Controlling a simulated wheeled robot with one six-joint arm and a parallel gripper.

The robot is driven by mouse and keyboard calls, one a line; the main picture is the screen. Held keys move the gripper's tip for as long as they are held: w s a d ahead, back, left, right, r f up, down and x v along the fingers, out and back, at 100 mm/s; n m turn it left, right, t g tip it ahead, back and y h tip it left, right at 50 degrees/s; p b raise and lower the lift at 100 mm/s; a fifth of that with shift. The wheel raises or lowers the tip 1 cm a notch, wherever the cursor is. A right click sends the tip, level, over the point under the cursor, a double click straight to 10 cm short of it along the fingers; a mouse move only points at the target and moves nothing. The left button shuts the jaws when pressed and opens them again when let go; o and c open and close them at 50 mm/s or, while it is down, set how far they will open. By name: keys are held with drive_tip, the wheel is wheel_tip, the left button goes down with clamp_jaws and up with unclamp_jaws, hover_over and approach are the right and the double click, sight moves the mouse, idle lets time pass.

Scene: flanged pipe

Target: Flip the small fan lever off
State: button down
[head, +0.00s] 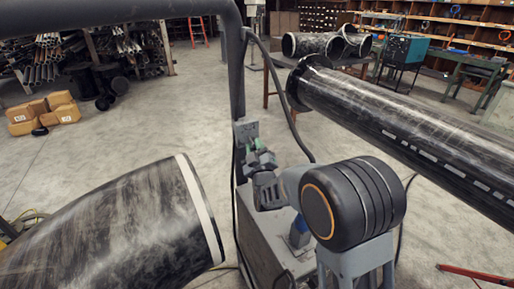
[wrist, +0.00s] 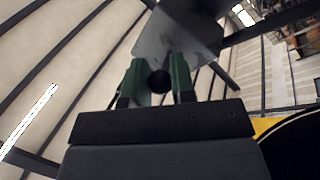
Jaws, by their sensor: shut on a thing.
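The small fan lever shows in the wrist view as a dark round knob (wrist: 160,82) between my two green fingers. A grey plate (wrist: 178,36) lies just beyond it. In the head view the grey plate (head: 246,129) is fixed at the post, just above my gripper (head: 262,158). My gripper (wrist: 158,80) is shut on the lever's knob, with a finger on either side. In the head view the lever is hidden behind my gripper, and I cannot tell which way it is tilted.
A dark upright post (head: 235,80) with a cable stands behind the plate. A large black pipe (head: 420,130) runs along the right, and another pipe end (head: 120,225) fills the lower left. A grey cabinet (head: 262,245) stands below. Open floor (head: 180,110) lies behind.

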drive_tip(key=f+b, duration=0.1)
drive_tip(key=b, duration=0.3)
drive_tip(key=shift+f+t+b, duration=0.15)
drive_tip(key=shift+t+b, duration=0.15)
drive_tip(key=b, duration=0.2)
drive_tip(key=shift+t+b, duration=0.3)
drive_tip(key=shift+b, duration=0.1)
drive_tip(key=shift+w+m+b, duration=0.1)
drive_tip(key=shift+m+b, duration=0.2)
drive_tip(key=shift+b, duration=0.7)
drive_tip(key=shift+r, duration=0.25)
drive_tip(key=c, duration=1)
unclamp_jaws()
drive_tip(key=b+v, duration=0.3)
drive_tip(key=v, duration=1)
drive_tip(key=shift+s+a+f, duration=0.1)
drive_tip(key=shift+s+f, duration=0.15)
drive_tip(key=shift+f, duration=0.1)
